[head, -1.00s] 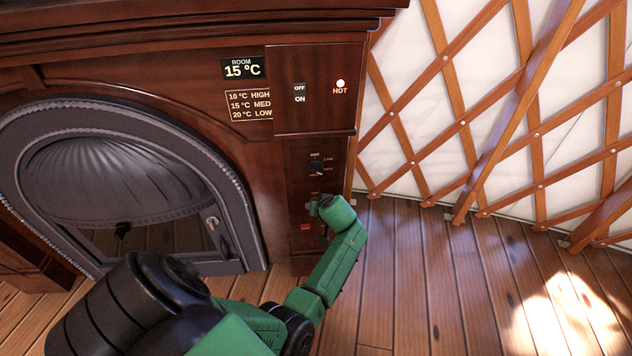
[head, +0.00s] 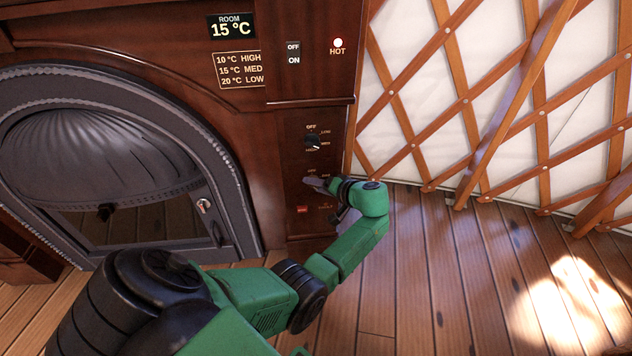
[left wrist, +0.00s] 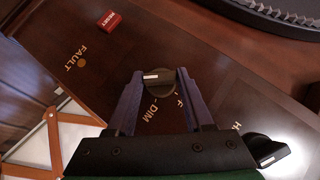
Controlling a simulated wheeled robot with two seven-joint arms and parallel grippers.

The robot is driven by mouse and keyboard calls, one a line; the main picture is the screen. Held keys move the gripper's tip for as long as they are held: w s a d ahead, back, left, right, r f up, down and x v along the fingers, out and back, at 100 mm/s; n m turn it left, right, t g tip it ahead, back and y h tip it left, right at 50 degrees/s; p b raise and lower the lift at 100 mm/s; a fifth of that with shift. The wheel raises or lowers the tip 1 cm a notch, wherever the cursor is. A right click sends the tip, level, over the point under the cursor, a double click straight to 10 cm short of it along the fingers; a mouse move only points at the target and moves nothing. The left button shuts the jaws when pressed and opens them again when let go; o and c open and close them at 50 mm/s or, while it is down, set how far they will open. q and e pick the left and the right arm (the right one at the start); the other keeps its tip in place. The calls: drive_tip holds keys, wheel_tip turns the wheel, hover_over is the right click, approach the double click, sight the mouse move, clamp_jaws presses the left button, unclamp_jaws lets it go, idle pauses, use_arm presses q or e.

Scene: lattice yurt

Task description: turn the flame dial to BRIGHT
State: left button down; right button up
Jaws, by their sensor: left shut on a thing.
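The flame dial (left wrist: 158,88) is a small dark knob with a white mark on the lower part of the wooden panel, with OFF and DIM lettering beside it. In the left wrist view it sits between the fingertips of my left gripper (left wrist: 158,84), which is shut on it. The white mark lies at the dial's upper left there; the BRIGHT lettering is not readable. In the head view my left gripper (head: 315,183) reaches the panel from the right and covers most of the dial. My right gripper is not in view.
Above is another dial (head: 312,142) with OFF, LOW and MED labels. A red RESET button (left wrist: 109,21) and a FAULT light (left wrist: 82,62) are close by. An OFF/ON switch (head: 294,54) and a lit HOT lamp (head: 338,43) are higher. The stove door (head: 110,170) stands left.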

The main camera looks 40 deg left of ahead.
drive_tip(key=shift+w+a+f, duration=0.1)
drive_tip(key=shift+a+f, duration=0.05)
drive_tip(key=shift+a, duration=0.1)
use_arm(q)
drive_tip(key=shift+r, duration=0.1)
drive_tip(key=shift+c, duration=1.6)
unclamp_jaws()
drive_tip(key=shift+w+a, duration=0.1)
drive_tip(key=p+v, duration=0.2)
drive_tip(key=v, duration=1)
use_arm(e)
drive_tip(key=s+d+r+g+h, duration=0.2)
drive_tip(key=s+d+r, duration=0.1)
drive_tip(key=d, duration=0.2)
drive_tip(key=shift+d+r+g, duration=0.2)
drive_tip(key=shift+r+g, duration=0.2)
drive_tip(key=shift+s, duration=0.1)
